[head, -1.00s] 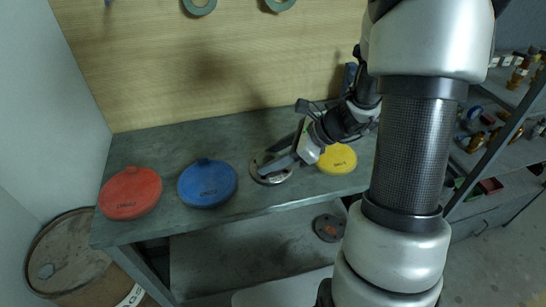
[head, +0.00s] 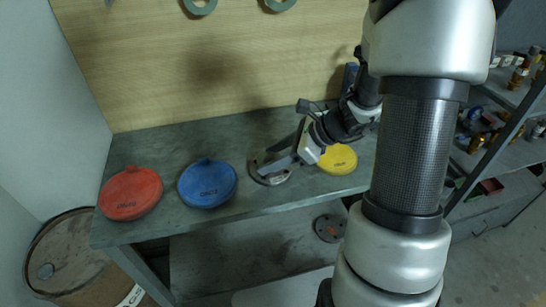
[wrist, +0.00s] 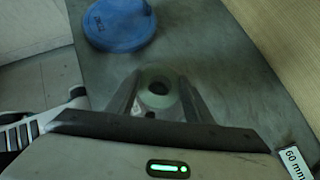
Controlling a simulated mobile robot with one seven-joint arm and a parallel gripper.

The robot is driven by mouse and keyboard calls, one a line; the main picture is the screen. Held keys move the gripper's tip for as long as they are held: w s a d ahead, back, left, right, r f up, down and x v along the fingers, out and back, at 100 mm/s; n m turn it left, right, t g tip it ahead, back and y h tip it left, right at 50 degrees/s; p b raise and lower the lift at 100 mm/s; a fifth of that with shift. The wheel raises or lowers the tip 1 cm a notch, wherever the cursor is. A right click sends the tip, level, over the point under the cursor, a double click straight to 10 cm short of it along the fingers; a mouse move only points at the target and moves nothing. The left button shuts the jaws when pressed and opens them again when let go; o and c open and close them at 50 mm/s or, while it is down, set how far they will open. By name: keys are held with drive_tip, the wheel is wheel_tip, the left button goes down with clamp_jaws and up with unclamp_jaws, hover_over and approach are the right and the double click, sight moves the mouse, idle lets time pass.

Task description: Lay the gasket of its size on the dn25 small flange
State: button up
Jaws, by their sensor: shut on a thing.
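My gripper (head: 272,166) is low over the bench, at a grey metal flange (head: 258,178) between the blue and yellow discs. In the wrist view my gripper (wrist: 160,97) is shut on a pale green gasket (wrist: 160,80), a ring with a dark hole in its middle. The fingers hide part of the flange in the head view. I cannot tell whether the gasket touches the flange. The size marking of the flange is not readable.
A red disc (head: 131,193), a blue disc (head: 207,184) and a yellow disc (head: 338,159) lie on the grey bench (head: 160,145). Green rings (head: 200,6) hang on the wooden back wall. A dark flange (head: 329,228) lies on the lower shelf. A drum (head: 75,262) stands at left.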

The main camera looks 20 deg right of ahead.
drive_tip(key=shift+s+d+f, duration=0.15)
drive_tip(key=shift+s+f, duration=0.1)
drive_tip(key=shift+f, duration=0.2)
drive_tip(key=shift+s+d+f, duration=0.1)
drive_tip(key=shift+s+f, duration=0.1)
drive_tip(key=shift+f, duration=0.2)
drive_tip(key=o, duration=1.1)
drive_tip(key=shift+w, duration=0.1)
drive_tip(key=shift+d, duration=0.1)
drive_tip(key=w+r+p+v, duration=0.1)
drive_tip(key=p+v, duration=0.2)
drive_tip(key=v, duration=1.5)
drive_tip(key=shift+a+r, duration=0.15)
drive_tip(key=shift+a, duration=0.25)
drive_tip(key=shift+w, duration=0.1)
